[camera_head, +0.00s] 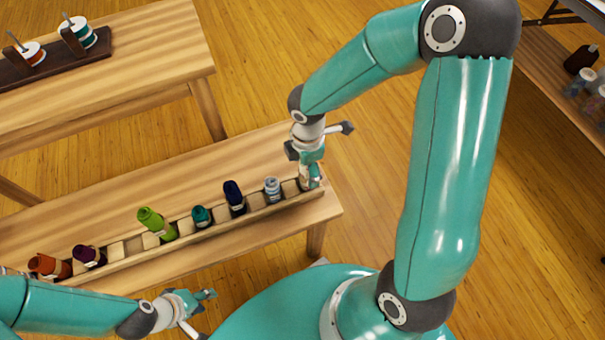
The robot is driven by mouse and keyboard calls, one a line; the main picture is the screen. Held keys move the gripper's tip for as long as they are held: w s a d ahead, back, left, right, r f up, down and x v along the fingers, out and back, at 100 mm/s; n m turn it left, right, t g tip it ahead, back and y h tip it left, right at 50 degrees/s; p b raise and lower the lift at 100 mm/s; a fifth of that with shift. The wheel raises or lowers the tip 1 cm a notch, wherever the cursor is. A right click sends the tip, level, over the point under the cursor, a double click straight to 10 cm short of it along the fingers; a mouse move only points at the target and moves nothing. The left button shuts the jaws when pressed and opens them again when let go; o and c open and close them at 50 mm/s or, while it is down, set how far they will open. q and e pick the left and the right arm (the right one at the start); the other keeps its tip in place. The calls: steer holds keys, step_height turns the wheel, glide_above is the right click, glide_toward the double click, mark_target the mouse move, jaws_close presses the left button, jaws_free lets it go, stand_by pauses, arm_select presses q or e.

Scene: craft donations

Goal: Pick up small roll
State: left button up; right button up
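Several rolls stand or lean in slots of a long wooden rack (232,227). They include a short teal roll (201,216), a small pale grey-blue roll (272,188), a tall navy roll (234,197), a green roll (155,223), a dark purple roll (88,255) and an orange-brown roll (48,266). My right gripper (310,182) points down at the rack's right end, right of the pale roll. Its fingers hide that slot, and I cannot tell whether anything is between them. My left gripper (199,310) is open and empty in front of the rack, near my body.
The rack lies along the front of a wooden bench (120,198), whose rear top is clear. A second table (150,55) behind holds a dark stand (70,62) with spools. A shelf at the far right holds a dark bottle (580,59) and jars.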

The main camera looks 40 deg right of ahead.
steer(key=c, duration=1.2)
steer(key=shift+r, duration=0.1)
